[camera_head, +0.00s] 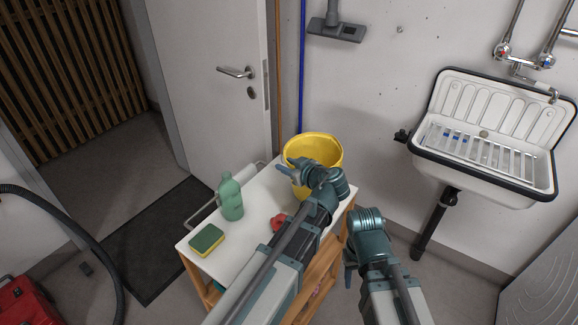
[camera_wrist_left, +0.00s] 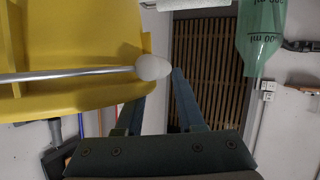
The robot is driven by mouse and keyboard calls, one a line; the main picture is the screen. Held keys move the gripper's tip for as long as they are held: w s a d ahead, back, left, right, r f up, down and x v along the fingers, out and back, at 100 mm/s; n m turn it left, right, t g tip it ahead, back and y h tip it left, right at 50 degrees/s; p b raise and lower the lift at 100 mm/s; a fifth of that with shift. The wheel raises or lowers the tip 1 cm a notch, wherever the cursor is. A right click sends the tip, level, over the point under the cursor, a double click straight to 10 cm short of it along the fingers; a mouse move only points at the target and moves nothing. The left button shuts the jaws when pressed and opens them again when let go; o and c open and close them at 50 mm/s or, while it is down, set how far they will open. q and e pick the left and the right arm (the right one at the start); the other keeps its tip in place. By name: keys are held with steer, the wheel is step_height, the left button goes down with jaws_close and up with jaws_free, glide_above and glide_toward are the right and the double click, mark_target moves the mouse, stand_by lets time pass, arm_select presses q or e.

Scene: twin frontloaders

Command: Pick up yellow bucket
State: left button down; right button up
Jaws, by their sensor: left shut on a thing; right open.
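The yellow bucket (camera_head: 313,147) stands at the back of the white-topped cart, near the wall. In the left wrist view its yellow wall (camera_wrist_left: 60,50) fills the upper left, with a metal rod handle ending in a white knob (camera_wrist_left: 152,67) in front. My left gripper (camera_head: 288,171) is at the bucket's front left edge, shut on the bucket; the fingertips (camera_wrist_left: 160,90) are partly hidden by bucket and knob. My left arm covers the bucket's lower front. My right gripper (camera_head: 350,262) is open and empty, beside the cart's right edge.
On the cart (camera_head: 256,241) stand a green bottle (camera_head: 230,197), a sponge (camera_head: 207,239) and a small red thing (camera_head: 279,223). A sink (camera_head: 488,141) hangs on the wall to the right. A red machine (camera_head: 25,300) with a black hose is lower left.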

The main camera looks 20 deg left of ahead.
arm_select(q)
step_height(320, 180, up, 9)
steer(key=p, duration=0.8)
steer(key=shift+f, duration=0.1)
